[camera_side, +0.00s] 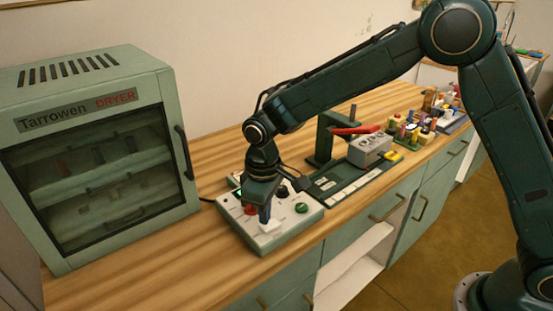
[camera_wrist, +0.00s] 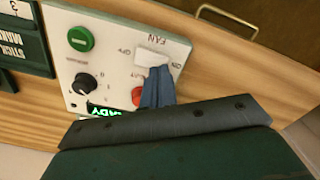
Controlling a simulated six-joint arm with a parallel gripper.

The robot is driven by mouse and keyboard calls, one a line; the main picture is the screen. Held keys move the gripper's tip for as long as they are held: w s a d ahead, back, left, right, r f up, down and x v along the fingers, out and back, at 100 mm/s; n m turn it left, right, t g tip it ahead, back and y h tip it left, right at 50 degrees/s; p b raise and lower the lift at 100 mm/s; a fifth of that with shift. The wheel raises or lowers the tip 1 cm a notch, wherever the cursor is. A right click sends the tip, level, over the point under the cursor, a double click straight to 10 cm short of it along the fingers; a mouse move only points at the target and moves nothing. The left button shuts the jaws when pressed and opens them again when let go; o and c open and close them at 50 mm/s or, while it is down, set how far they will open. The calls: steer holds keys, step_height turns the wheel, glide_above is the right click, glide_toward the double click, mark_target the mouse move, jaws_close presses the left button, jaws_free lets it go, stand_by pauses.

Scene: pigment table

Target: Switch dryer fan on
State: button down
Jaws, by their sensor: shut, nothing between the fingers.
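The control box (camera_side: 262,243) stands on the bench to the right of the dryer (camera_side: 105,235). Its white fan switch (camera_side: 271,228) also shows in the wrist view (camera_wrist: 150,57), between the labels OFF on the left and ON on the right, with FAN above it. My gripper (camera_side: 265,221) points down over the box, shut and empty. In the wrist view its blue fingertips (camera_wrist: 158,72) are at the switch's lower edge, towards the ON side. I cannot tell whether they touch it. The switch's tilt is unclear.
On the box are a green button (camera_wrist: 80,39), a black knob (camera_wrist: 85,84), a red button (camera_wrist: 137,96) partly behind the fingers, and a lit green display (camera_wrist: 103,111).

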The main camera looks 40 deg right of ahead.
steer(key=shift+f, duration=1)
stand_by(1.3)
steer(key=shift+r, duration=3.55)
steer(key=s+d+r+m+t, duration=0.3)
steer(key=s+d+r, duration=0.8)
steer(key=d+r, duration=0.15)
steer(key=s+d+m+t, duration=0.1)
steer(key=s+d, duration=0.1)
steer(key=s, duration=0.3)
steer(key=s+d+r+m, duration=0.1)
steer(key=s+d, duration=0.1)
steer(key=s, duration=0.3)
steer(key=s+d+m+t, duration=0.1)
steer(key=s+d, duration=0.1)
steer(key=s, duration=0.3)
steer(key=shift+s+d+r+t, duration=0.15)
steer(key=shift+s+d+t, duration=0.15)
